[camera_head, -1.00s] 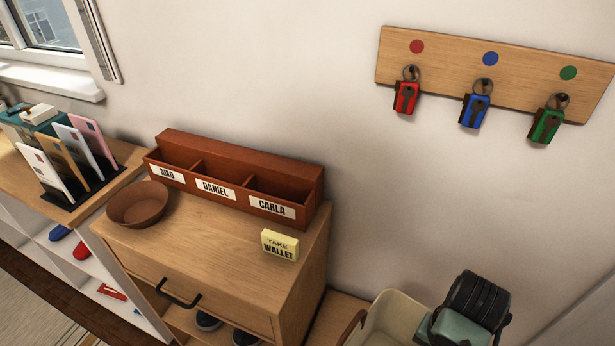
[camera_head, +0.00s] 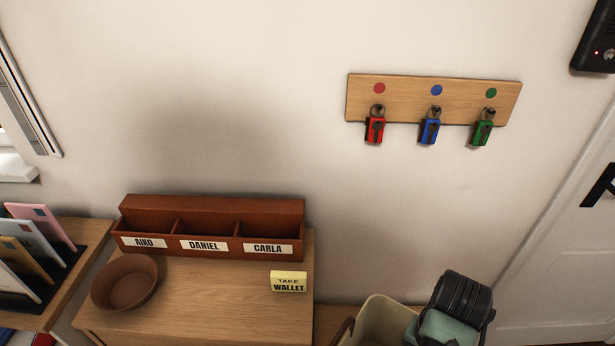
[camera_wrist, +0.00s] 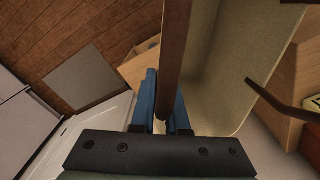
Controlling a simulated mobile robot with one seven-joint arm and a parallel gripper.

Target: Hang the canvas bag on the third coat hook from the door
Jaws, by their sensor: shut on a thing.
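The canvas bag (camera_head: 378,322) is cream with brown handles and shows at the bottom of the head view, cut off by the frame edge. In the wrist view, my gripper (camera_wrist: 165,112) is shut on one brown handle (camera_wrist: 176,45) of the bag, with a blue finger on each side. The bag's cream body (camera_wrist: 222,70) hangs open beside the handle. The second handle (camera_wrist: 275,103) is free at the right. The door (camera_head: 570,250) is at the right edge of the head view. No coat hooks are in view.
A wooden rack (camera_head: 405,105) on the wall holds red, blue and green key fobs. A wooden cabinet (camera_head: 215,295) at the left bears a brown bowl (camera_head: 125,284), a three-part letter box (camera_head: 285,230) and a yellow note (camera_head: 288,281). A black panel (camera_head: 600,45) hangs by the door.

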